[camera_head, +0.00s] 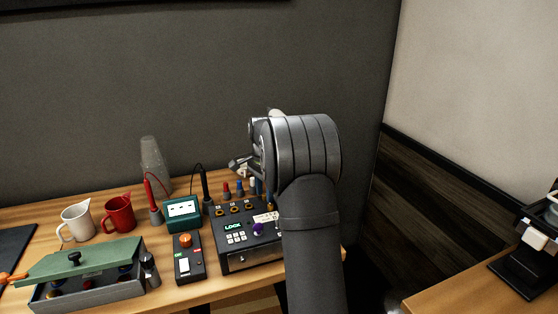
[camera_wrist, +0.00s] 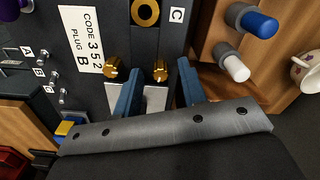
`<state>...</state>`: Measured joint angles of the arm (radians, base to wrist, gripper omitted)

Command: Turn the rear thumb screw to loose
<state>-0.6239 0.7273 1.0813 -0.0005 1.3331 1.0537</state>
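Two gold knurled thumb screws stand at the edge of the dark panel in the wrist view, one on the left (camera_wrist: 114,68) and one on the right (camera_wrist: 160,70). I cannot tell for certain which is the rear one. My gripper (camera_wrist: 158,70) is open, its two blue fingers on either side of the right screw with visible gaps. The left screw is outside the left finger. The dark control box (camera_head: 250,238) in the head view shows a green LOCK display. My arm covers its right side, and the fingertips are not clear there.
A label (camera_wrist: 85,40) reads CODE 352 PLUG B. A blue-capped peg (camera_wrist: 252,20) and a white-capped peg (camera_wrist: 232,66) stand right of the gripper. A switch box (camera_head: 188,262), green meter (camera_head: 182,214), red mug (camera_head: 119,214) and white mug (camera_head: 76,222) stand left.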

